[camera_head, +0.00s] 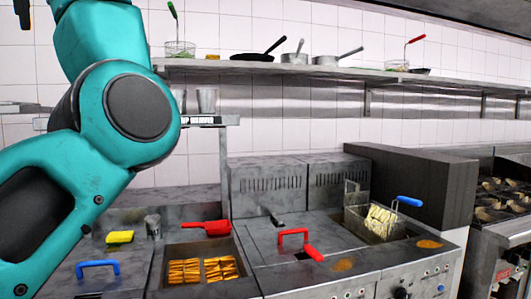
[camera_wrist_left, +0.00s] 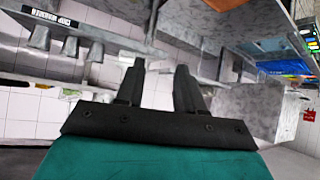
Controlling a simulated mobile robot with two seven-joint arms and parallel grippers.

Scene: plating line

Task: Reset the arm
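My teal left arm rises along the left side of the head view, bent at a large dark joint. A dark tip of my left gripper (camera_head: 22,12) shows at the top left corner, raised high above the counter. In the left wrist view, the two black fingers of the left gripper (camera_wrist_left: 158,72) stand apart with nothing between them. They appear clear of the surfaces around them. My right arm and right gripper are not in view.
Below are a tray of fries (camera_head: 203,270), a red scoop (camera_head: 206,228), a yellow sponge (camera_head: 120,237) and a fryer basket (camera_head: 372,222) with a blue handle. A wall shelf (camera_head: 290,70) holds pans. A small shelf with metal cups (camera_head: 206,100) is close to my left arm.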

